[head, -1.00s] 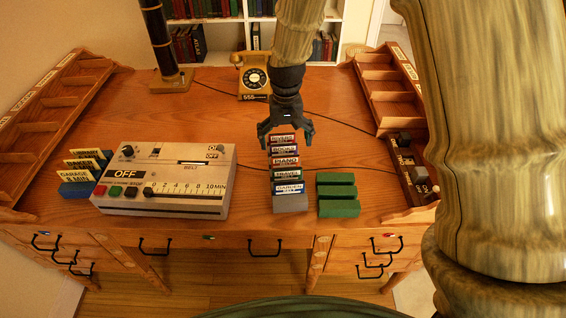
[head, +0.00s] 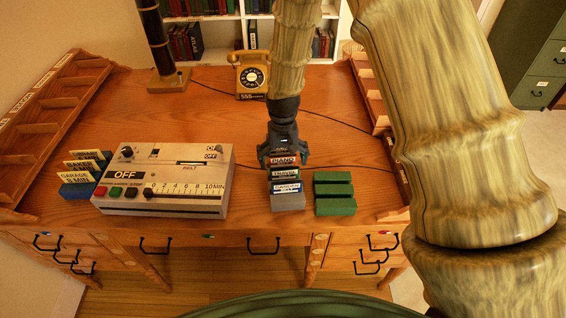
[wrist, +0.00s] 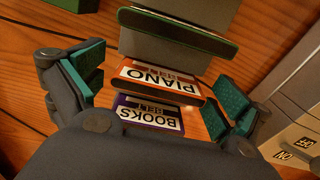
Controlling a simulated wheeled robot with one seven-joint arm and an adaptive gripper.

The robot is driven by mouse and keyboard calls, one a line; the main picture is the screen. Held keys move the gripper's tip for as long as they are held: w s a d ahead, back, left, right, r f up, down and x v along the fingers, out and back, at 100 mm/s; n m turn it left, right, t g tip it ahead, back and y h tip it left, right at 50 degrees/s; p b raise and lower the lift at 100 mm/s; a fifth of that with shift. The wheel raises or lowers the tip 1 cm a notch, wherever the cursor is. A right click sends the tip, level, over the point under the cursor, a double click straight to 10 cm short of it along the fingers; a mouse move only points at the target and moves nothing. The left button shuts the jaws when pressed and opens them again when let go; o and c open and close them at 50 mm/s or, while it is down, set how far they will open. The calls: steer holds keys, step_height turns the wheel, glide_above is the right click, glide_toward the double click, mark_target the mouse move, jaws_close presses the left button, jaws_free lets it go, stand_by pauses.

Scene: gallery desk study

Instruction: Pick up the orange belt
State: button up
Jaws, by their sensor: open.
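The orange belt is a flat cartridge labelled PIANO; its orange edge shows in the wrist view (wrist: 127,72). In the head view the PIANO belt (head: 284,160) stands in the row on the desk, right of the machine. My gripper (wrist: 163,86) is open, with one teal-padded finger on each side of the PIANO belt. I cannot tell whether the pads touch it. In the head view my gripper (head: 284,158) is over the back of the row and hides the belts behind PIANO. The purple BOOKS belt (wrist: 148,117) is beside it.
The TRAVEL belt (head: 285,174) and blue-labelled GARDEN belt (head: 287,188) stand in front. A yellow telephone (head: 249,75) stands behind. The desk between telephone and machine is clear.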

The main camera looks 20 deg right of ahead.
steer(key=shift+f, duration=0.25)
steer(key=shift+c, duration=0.2)
steer(key=c, duration=0.8)
steer(key=shift+r, duration=0.1)
